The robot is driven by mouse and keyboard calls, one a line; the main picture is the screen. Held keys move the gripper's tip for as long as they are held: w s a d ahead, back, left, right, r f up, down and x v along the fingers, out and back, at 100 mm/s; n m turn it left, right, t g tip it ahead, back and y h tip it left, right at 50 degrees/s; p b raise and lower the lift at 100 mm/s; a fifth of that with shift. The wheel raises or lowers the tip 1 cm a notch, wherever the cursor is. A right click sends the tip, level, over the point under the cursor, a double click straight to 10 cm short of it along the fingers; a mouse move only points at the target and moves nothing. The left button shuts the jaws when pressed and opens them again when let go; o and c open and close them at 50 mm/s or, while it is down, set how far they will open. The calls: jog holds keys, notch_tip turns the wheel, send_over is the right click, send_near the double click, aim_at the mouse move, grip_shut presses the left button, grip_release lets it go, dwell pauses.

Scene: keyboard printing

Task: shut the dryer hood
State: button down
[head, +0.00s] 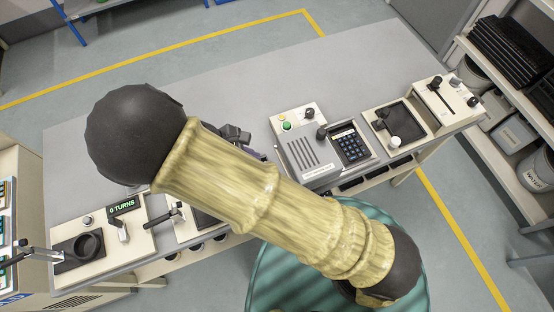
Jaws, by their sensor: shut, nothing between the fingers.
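A grey slotted cover (311,152), which looks like the dryer hood, sits on the bench right of the middle. It has a dark knob at its upper right and a small label on its front edge. A dark keypad (350,142) in a pale tray lies uncovered just to its right. I cannot tell for sure how far the hood is shut. My gripper (238,133) shows only as dark parts behind my arm, left of the hood and apart from it. My arm hides most of it; it appears shut and empty.
A pale panel with a green button (287,126) adjoins the hood's back. Stations with a dark tray (404,122) and a slotted box (440,99) stand at right. A "0 TURNS" display (124,206) stands at left. The grey bench top (330,70) is clear behind.

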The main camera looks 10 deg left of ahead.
jog(key=a+n, duration=0.1)
jog(key=s+a+f+n+t, duration=0.1)
jog(key=s+a+t, duration=0.1)
jog(key=shift+s+f+n+h, duration=0.15)
jog(key=shift+f+n+h, duration=0.15)
jog(key=shift+n, duration=0.1)
jog(key=p, duration=0.2)
send_near(286, 161)
notch_tip(286, 161, down, 4)
jog(key=shift+r, duration=0.1)
jog(key=w+d+p, duration=0.1)
jog(key=d, duration=0.2)
jog(key=shift+w+p, duration=0.4)
jog(key=shift+w+d+f, duration=0.2)
jog(key=shift+d+f, duration=0.05)
jog(key=shift+d, duration=0.1)
